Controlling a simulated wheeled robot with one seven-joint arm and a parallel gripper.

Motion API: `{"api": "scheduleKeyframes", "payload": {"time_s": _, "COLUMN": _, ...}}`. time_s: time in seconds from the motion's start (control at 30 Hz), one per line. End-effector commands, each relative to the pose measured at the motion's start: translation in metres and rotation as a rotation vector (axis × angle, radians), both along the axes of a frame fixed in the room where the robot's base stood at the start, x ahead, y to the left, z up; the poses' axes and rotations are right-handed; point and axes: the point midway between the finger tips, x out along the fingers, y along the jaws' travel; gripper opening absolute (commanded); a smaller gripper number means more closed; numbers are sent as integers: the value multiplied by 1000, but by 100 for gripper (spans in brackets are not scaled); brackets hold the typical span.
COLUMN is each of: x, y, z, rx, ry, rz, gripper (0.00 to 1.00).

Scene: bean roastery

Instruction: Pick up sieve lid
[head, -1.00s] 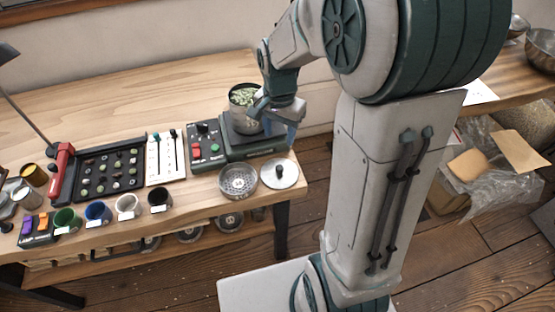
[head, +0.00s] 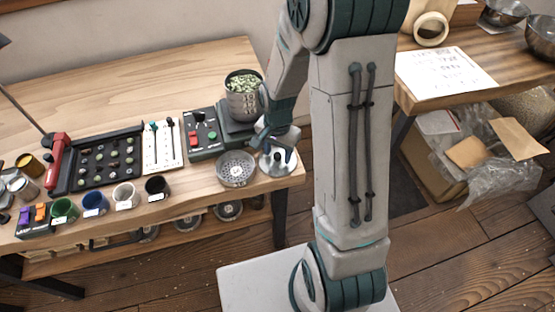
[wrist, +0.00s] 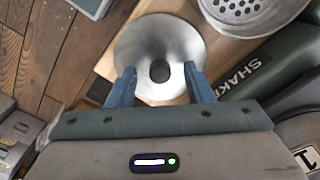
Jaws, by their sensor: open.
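The sieve lid (head: 283,168) is a round, shiny metal disc with a dark knob in its middle. It lies on the front right corner of the wooden bench. In the wrist view the lid (wrist: 139,43) is below my gripper, and its dark knob (wrist: 159,71) shows between the two blue fingers. My gripper (wrist: 158,72) is open, with one finger on each side of the knob and nothing held. In the head view my gripper (head: 275,150) is right over the lid and hides part of it. I cannot tell whether the fingers touch the lid.
A perforated sieve (head: 236,169) stands just left of the lid. Behind it is a shaker machine (head: 236,133) with a metal pot (head: 243,102) of green beans on top. Several small cups line the bench's front edge. The bench ends just right of the lid.

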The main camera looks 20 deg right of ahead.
Motion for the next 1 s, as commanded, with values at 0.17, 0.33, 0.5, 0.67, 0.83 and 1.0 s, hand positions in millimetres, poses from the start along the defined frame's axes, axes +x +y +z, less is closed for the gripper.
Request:
{"api": "scheduleKeyframes", "payload": {"time_s": 0.17, "x": 0, "y": 0, "z": -3, "rx": 0, "ry": 0, "rz": 0, "gripper": 47}}
{"api": "scheduleKeyframes", "payload": {"time_s": 0.33, "x": 0, "y": 0, "z": -3, "rx": 0, "ry": 0, "rz": 0, "gripper": 27}}
{"api": "scheduleKeyframes", "payload": {"time_s": 0.5, "x": 0, "y": 0, "z": -3, "rx": 0, "ry": 0, "rz": 0, "gripper": 0}}
{"api": "scheduleKeyframes", "payload": {"time_s": 0.67, "x": 0, "y": 0, "z": -3, "rx": 0, "ry": 0, "rz": 0, "gripper": 0}}
{"api": "scheduleKeyframes", "payload": {"time_s": 0.83, "x": 1, "y": 0, "z": 1, "rx": 0, "ry": -1, "rz": 0, "gripper": 0}}
{"api": "scheduleKeyframes", "payload": {"time_s": 1.0, "x": 1, "y": 0, "z": 15, "rx": 0, "ry": -4, "rz": -1, "gripper": 0}}
